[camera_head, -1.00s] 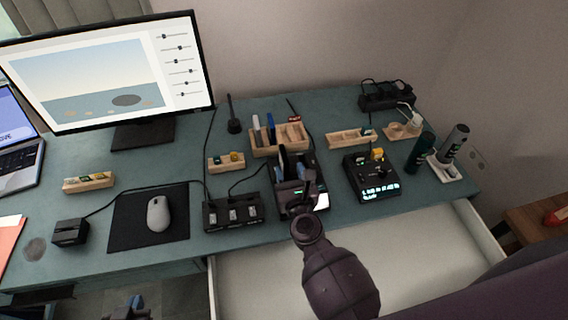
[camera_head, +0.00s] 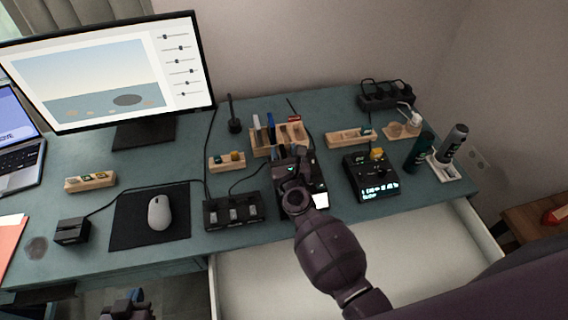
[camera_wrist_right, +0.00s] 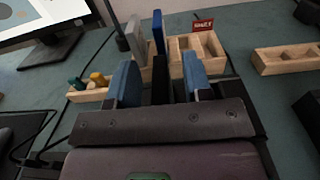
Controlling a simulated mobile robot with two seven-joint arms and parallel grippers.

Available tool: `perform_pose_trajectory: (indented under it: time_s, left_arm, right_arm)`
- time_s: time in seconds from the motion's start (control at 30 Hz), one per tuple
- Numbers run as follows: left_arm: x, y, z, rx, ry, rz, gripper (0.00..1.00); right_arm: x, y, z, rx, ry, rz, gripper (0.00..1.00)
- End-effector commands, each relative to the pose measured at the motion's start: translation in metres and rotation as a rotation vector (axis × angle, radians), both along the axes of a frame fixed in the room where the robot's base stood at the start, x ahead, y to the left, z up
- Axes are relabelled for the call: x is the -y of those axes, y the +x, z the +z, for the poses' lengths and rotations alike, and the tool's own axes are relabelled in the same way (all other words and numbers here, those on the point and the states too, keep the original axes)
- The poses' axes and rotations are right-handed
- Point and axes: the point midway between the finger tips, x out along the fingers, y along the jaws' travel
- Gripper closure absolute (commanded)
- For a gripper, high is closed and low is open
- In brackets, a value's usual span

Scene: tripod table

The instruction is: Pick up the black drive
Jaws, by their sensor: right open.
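The black drive (camera_wrist_right: 160,82) stands upright, seen in the right wrist view between the two blue finger pads of my right gripper (camera_wrist_right: 158,86). The pads are apart, with a visible gap on each side of the drive. In the head view my right gripper (camera_head: 292,172) is over the black dock (camera_head: 308,176) at the desk's front middle, and it mostly hides the drive. The drive's lower end is hidden behind the gripper body in the wrist view. My left gripper (camera_head: 130,304) is at the lower left, below the desk edge; its fingers are unclear.
A wooden rack (camera_wrist_right: 214,64) behind holds a grey drive (camera_wrist_right: 135,41) and a blue drive (camera_wrist_right: 158,32). A black charger (camera_head: 234,212) is left of the dock, and a device with a lit display (camera_head: 371,178) is right. An open drawer (camera_head: 240,285) is in front.

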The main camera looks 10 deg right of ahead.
Motion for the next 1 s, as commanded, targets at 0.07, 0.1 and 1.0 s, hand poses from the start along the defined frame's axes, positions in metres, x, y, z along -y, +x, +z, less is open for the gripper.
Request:
perform_pose_trajectory:
  time_s: [0.07, 0.1, 1.0]
  left_arm:
    - [0.0, -0.001, -0.001, -0.002, 0.0, 0.0, 1.0]
    - [0.0, -0.002, -0.001, -0.003, 0.0, 0.002, 1.0]
    - [0.0, 0.004, 0.033, 0.015, 0.0, 0.0, 1.0]
  right_arm:
    - [0.0, 0.0, 0.0, 0.0, 0.0, 0.0, 0.59]
    - [0.0, 0.0, 0.0, 0.0, 0.0, 0.0, 0.65]
    - [-0.001, 0.0, 0.035, 0.002, 0.001, 0.001, 1.0]
